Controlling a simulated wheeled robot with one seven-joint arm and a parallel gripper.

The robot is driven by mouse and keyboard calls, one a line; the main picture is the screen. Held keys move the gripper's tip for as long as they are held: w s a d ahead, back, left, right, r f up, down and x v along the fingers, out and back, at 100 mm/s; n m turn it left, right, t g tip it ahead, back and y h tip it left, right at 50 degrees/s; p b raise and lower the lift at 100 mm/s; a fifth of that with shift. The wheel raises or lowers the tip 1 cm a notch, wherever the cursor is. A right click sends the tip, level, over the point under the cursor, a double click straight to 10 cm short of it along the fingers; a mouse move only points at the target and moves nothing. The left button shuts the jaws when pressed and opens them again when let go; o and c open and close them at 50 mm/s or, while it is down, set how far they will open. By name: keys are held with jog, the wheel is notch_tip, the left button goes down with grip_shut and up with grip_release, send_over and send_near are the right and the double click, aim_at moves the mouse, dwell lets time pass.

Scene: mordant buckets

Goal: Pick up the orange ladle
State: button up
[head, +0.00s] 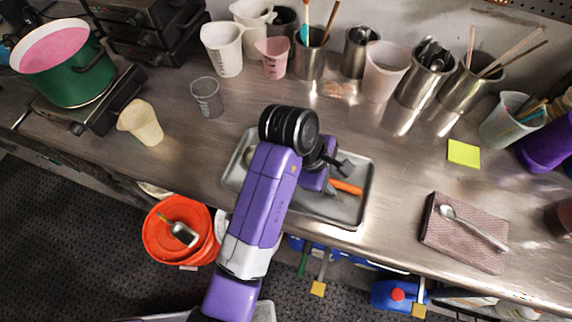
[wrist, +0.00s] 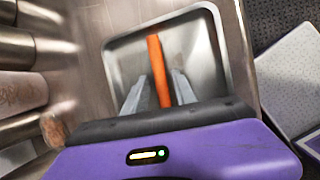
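The orange ladle (head: 346,187) lies in a grey metal tray (head: 358,210) on the steel counter; in the head view my arm hides most of it. In the wrist view the ladle's orange handle (wrist: 158,70) runs between the two fingers of my gripper (wrist: 157,92). The fingers are apart, with a gap on each side of the handle. My gripper also shows over the tray in the head view (head: 338,176). The ladle's bowl cannot be made out.
Metal cups with utensils (head: 310,60) and plastic jugs (head: 222,48) line the back. A folded cloth (head: 450,250) with a spoon (head: 475,228) lies at right. A green pot (head: 70,75) stands at left. An orange bucket (head: 165,240) is below the counter's front edge.

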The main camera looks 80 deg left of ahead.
jog(key=shift+d+f, duration=0.1)
jog(key=shift+f, duration=0.15)
grip_shut()
